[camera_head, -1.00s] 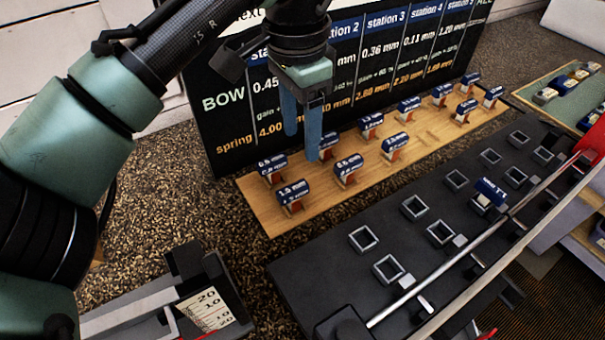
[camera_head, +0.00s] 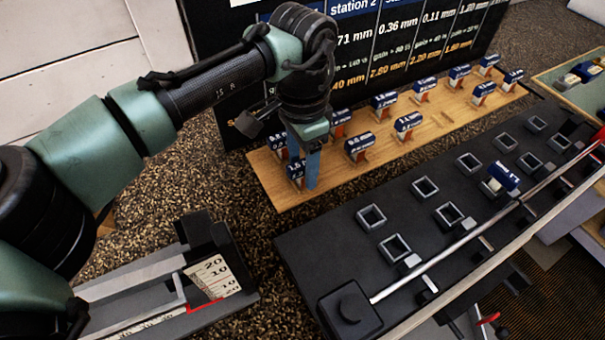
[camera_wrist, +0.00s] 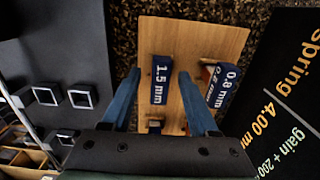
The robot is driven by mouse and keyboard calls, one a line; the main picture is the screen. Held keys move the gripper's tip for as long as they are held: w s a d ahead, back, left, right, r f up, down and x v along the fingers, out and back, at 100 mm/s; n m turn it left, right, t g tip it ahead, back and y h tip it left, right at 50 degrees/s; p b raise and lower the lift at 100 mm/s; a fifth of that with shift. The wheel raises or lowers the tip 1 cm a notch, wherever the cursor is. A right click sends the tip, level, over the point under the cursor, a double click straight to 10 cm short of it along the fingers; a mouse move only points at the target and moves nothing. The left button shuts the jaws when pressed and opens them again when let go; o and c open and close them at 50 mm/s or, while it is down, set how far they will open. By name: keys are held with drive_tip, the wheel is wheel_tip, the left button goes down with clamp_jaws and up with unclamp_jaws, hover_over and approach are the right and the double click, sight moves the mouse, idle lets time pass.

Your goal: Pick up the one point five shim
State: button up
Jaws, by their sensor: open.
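The one point five shim (camera_wrist: 161,80) has a blue label reading "1.5 mm" and stands on a wooden board (camera_wrist: 205,32). In the wrist view it sits between the two blue fingers of my open gripper (camera_wrist: 157,88), nearer the left one's tip side than the board's edge. In the head view the shim (camera_head: 296,172) is partly hidden behind my gripper (camera_head: 308,165), at the near left end of the board. I cannot tell whether a finger touches it. The 0.8 mm shim (camera_wrist: 223,84) stands just right of the right finger in the wrist view.
Several other labelled shims, such as one (camera_head: 358,147) and another (camera_head: 408,124), stand along the board. A dark rack with square sockets (camera_head: 330,235) lies in front. A dark sign (camera_head: 400,45) stands behind. A scale gauge (camera_head: 215,275) sits at lower left.

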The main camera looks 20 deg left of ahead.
drive_tip(key=shift+f, duration=0.35)
clamp_jaws()
drive_tip(key=shift+r, duration=0.1)
